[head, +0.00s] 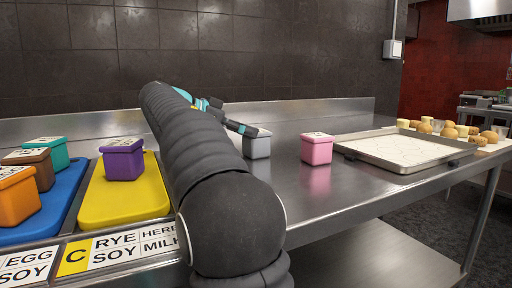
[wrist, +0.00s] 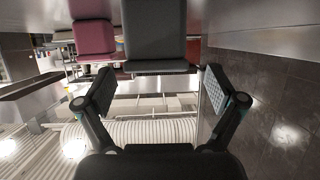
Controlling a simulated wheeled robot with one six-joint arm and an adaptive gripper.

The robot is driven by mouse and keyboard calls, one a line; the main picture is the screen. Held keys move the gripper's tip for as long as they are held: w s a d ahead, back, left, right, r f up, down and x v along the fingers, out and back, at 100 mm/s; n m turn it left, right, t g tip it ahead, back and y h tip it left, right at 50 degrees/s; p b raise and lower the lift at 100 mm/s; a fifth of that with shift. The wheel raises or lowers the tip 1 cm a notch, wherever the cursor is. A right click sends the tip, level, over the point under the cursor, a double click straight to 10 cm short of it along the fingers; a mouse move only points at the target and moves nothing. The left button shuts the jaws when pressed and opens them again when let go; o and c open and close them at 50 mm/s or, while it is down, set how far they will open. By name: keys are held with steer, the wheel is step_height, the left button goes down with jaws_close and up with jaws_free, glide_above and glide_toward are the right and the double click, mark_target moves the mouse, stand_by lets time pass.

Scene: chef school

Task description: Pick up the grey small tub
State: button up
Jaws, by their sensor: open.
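The grey small tub (head: 257,146) stands on the steel counter in the head view, just beyond my arm, with its left side partly hidden by it. In the wrist view the tub (wrist: 155,32) looks dark and lies straight ahead of the fingers. My gripper (head: 248,131) is at the tub's upper part in the head view, mostly hidden behind my arm. In the wrist view my gripper (wrist: 160,77) is open, with a finger on each side and nothing between the pads. The tub is at about fingertip level; I cannot tell whether they touch.
A pink tub (head: 317,149) stands right of the grey one; it also shows in the wrist view (wrist: 93,38). A metal tray (head: 390,147) lies further right. At left, a purple tub (head: 122,160) is on a yellow board (head: 125,203), and several tubs are on a blue board (head: 66,205).

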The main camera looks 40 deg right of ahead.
steer(key=x, duration=0.4)
steer(key=shift+s+f+b, duration=0.1)
steer(key=shift+s+b, duration=0.1)
steer(key=shift+b, duration=0.15)
steer(key=c, duration=1.4)
